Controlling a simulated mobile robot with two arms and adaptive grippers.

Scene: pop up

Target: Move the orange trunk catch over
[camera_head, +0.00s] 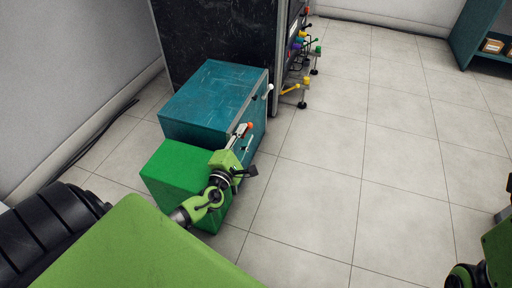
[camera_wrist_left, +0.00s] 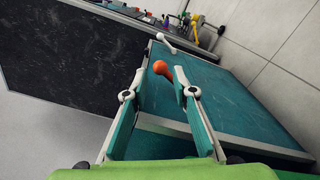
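The teal trunk (camera_head: 215,95) stands on the floor, its top closed. On its right-hand edge is the orange trunk catch (camera_head: 250,125), a small orange knob that also shows in the left wrist view (camera_wrist_left: 161,68). A similar white catch (camera_head: 268,90) sits farther along the same edge. My left gripper (camera_head: 243,131) is at the orange catch. In the left wrist view its two fingers are apart, and the orange knob appears between their tips. I cannot tell whether a finger touches it. My right gripper is not in view; only part of my right arm shows at lower right.
A green box (camera_head: 175,178) stands against the near side of the trunk, under my left arm. A tall black cabinet (camera_head: 215,35) with coloured valves (camera_head: 303,88) is behind. A teal shelf (camera_head: 470,35) stands far right. The tiled floor right of the trunk is clear.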

